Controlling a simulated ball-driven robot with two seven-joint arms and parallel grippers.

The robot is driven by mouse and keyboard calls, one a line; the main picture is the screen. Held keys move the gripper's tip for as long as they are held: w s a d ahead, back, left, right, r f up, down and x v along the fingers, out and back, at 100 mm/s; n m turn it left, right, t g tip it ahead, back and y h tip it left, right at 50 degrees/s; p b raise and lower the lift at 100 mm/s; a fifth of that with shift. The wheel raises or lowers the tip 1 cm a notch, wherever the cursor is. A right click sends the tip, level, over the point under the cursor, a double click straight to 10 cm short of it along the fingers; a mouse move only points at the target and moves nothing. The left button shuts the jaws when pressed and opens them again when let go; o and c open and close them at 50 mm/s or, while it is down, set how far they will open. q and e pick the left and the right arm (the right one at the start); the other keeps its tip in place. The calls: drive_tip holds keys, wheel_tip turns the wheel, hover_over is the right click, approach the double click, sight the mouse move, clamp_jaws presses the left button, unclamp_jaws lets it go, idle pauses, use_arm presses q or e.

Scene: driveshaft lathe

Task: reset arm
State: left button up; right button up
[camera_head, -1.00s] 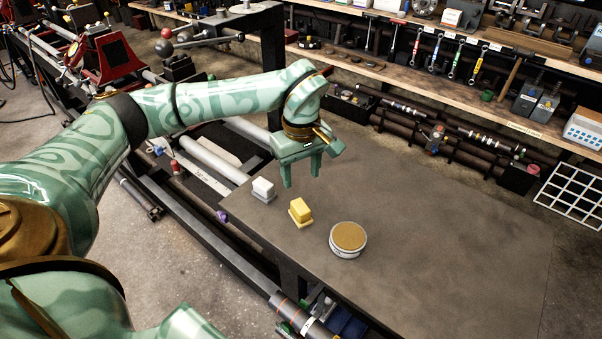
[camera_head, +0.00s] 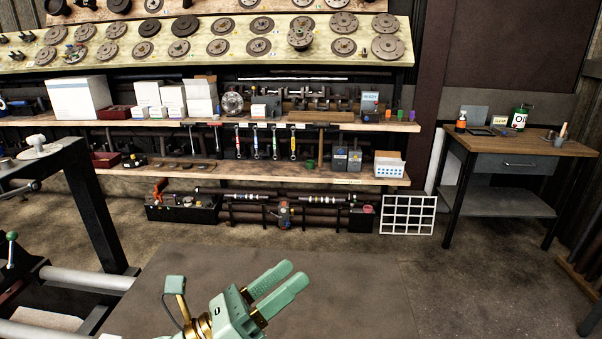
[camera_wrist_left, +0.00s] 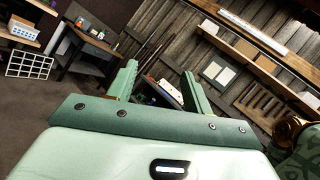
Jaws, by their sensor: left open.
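My right gripper is in neither view.
Shelves (camera_head: 345,126) with boxes and tools line the back wall. A white grid rack (camera_head: 408,214) leans by the shelves. Machine bars (camera_head: 85,278) lie left; floor is clear to the right.

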use_arm(q)
drive_tip(key=w+a+f+n+t+y, duration=0.1)
drive_tip(key=a+f+n+t+y, duration=0.3)
drive_tip(key=a+n+y, duration=0.7)
drive_tip(key=a+f+n+t+y, duration=0.1)
drive_tip(key=a+f+n+y, duration=0.6)
drive_tip(key=n, duration=0.7)
drive_tip(key=s+a+f+n+g+y, duration=0.3)
drive_tip(key=s+a+f+n+g, duration=0.3)
drive_tip(key=s, duration=0.3)
drive_tip(key=s+a+f+n+g+y, duration=0.25)
drive_tip(key=s+f+g, duration=0.25)
drive_tip(key=s+f, duration=0.35)
drive_tip(key=s+d+f+n+g+h, duration=0.1)
drive_tip(key=s+d+f+g+h, duration=0.1)
drive_tip(key=f, duration=1.1)
drive_tip(key=s+d+f+g+h, duration=0.1)
drive_tip(key=s+d+f+h, duration=0.15)
drive_tip(key=f, duration=0.95)
drive_tip(key=s+f+n+g, duration=0.2)
drive_tip(key=s+f+n, duration=0.1)
drive_tip(key=s+f, duration=1.1)
drive_tip(key=s, duration=0.4)
drive_tip(key=shift+s+f+g+h, duration=0.3)
drive_tip(key=shift+s+f+g, duration=0.05)
drive_tip(key=shift+g, duration=0.05)
drive_tip(key=shift+a, duration=0.1)
